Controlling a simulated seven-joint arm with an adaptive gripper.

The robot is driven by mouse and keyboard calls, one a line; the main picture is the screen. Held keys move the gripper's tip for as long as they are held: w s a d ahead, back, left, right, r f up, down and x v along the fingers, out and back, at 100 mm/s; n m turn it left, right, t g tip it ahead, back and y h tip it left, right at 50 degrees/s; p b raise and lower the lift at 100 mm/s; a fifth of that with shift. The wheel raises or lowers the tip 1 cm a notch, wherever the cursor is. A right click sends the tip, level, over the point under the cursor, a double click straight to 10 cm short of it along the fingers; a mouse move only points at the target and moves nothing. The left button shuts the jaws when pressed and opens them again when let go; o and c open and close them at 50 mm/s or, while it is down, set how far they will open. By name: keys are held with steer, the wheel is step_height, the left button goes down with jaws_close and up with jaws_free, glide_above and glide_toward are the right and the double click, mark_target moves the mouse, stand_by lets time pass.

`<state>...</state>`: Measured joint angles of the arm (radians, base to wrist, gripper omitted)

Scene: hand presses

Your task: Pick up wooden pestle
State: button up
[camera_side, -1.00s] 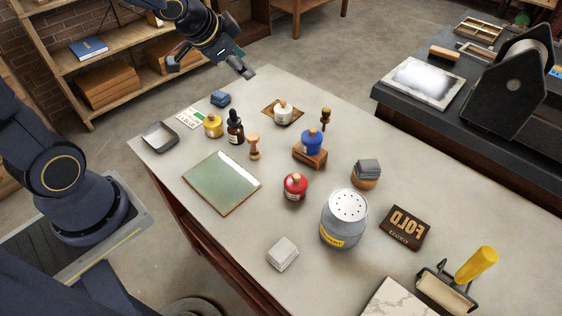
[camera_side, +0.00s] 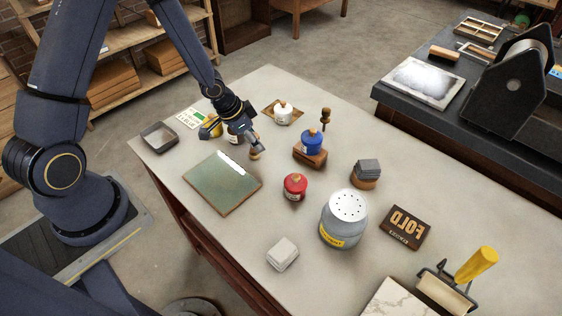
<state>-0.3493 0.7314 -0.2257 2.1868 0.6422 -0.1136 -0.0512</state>
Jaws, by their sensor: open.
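The light wooden pestle (camera_side: 255,154) stands on the grey bench just right of the green slab, partly covered by my gripper. My gripper (camera_side: 249,146) is open and points down over the pestle, its fingers around or just beside its upper part. I cannot tell whether they touch it. A second, darker turned wooden piece (camera_side: 326,118) stands farther right, behind the blue bottle.
The green slab (camera_side: 215,190) lies close in front.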

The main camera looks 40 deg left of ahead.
steer(key=shift+x, duration=0.9)
steer(key=shift+c, duration=0.5)
jaws_close()
